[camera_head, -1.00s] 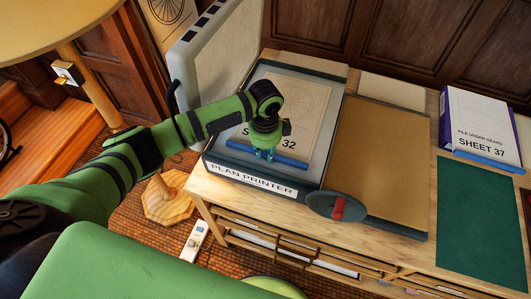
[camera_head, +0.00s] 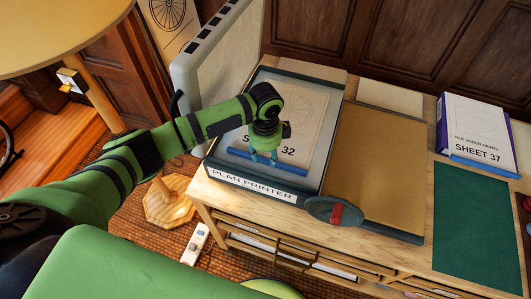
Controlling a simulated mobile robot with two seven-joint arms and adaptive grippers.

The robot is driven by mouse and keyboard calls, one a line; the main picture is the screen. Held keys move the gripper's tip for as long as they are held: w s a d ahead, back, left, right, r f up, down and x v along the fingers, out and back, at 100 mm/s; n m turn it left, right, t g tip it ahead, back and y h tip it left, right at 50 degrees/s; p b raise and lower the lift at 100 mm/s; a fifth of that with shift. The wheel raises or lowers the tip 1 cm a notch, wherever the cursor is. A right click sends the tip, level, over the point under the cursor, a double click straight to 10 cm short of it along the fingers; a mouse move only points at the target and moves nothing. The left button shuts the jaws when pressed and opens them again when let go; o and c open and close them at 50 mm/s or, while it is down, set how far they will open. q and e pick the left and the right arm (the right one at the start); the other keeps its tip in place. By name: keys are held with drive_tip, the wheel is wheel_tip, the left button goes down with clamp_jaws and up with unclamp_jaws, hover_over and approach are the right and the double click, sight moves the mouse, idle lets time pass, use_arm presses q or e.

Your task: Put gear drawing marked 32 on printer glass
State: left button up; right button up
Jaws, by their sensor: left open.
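The gear drawing marked 32 (camera_head: 302,118) lies on the glass of the plan printer (camera_head: 253,187), with a wheel-like figure on it and its number partly covered by my arm. A blue bar (camera_head: 252,163) runs along the drawing's front edge. My left gripper (camera_head: 263,162) is open, pointing down with its fingertips around or just above the blue bar; I cannot tell whether they touch it. The printer's grey lid (camera_head: 188,80) stands raised at the left. My right gripper is not in view.
A Sheet 37 drawing (camera_head: 478,135) with a blue bar lies farther right, behind a clear green mat (camera_head: 478,225). A lamp stands at the left.

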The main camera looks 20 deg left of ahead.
use_arm(q)
wheel_tip(320, 180, up, 10)
drive_tip(key=p, duration=0.6)
drive_tip(key=shift+s, duration=0.15)
